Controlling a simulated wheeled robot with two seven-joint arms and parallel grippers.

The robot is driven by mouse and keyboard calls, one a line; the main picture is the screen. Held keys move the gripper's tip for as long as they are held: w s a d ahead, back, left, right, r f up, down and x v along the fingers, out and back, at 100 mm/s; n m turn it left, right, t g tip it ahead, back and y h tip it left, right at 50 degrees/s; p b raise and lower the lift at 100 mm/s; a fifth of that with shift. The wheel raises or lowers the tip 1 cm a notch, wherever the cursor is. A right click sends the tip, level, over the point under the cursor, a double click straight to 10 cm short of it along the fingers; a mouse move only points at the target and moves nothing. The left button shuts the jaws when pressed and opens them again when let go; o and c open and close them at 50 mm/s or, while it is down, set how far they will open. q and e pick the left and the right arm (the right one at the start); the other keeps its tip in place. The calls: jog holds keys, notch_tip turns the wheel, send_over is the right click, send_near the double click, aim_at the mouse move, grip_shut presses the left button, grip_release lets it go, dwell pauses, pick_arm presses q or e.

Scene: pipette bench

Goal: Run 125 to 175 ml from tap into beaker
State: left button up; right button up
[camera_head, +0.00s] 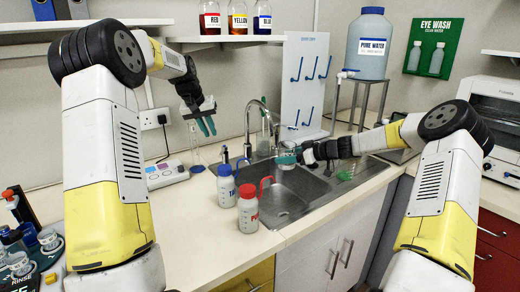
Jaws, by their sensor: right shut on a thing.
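A clear beaker (286,158) with a teal tint is held over the sink by my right gripper (300,154), which is shut on it. Its fill level is too small to read. The metal sink tap (264,106) arches up behind the sink, close to the beaker; I cannot tell if its spout is directly above the beaker, and no stream is visible. A pure water tank (370,45) with a small white tap (346,75) stands on a stand at the back. My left gripper (207,127) is raised near the wall, open and empty, its teal fingers pointing down.
The sink basin (287,190) lies below the beaker. A blue-capped bottle (226,185) and a red-capped bottle (248,208) stand on the counter at its left edge. A pegboard (304,80) rises behind the sink. The front counter (195,230) has free room.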

pick_arm(q)
jog(key=a+h, duration=0.1)
jog(key=a, duration=0.1)
jog(key=a+m+h, duration=0.1)
jog(key=a, duration=0.2)
jog(key=a+f+h, duration=0.1)
jog(key=a, duration=0.2)
jog(key=shift+w+a+m, duration=0.15)
jog(key=shift+w+m, duration=0.15)
jog(key=shift+w, duration=0.1)
grip_shut()
jog(key=w+d+f, duration=0.3)
jog(key=d+f, duration=0.5)
jog(key=f, duration=0.1)
jog(key=shift+w, duration=0.2)
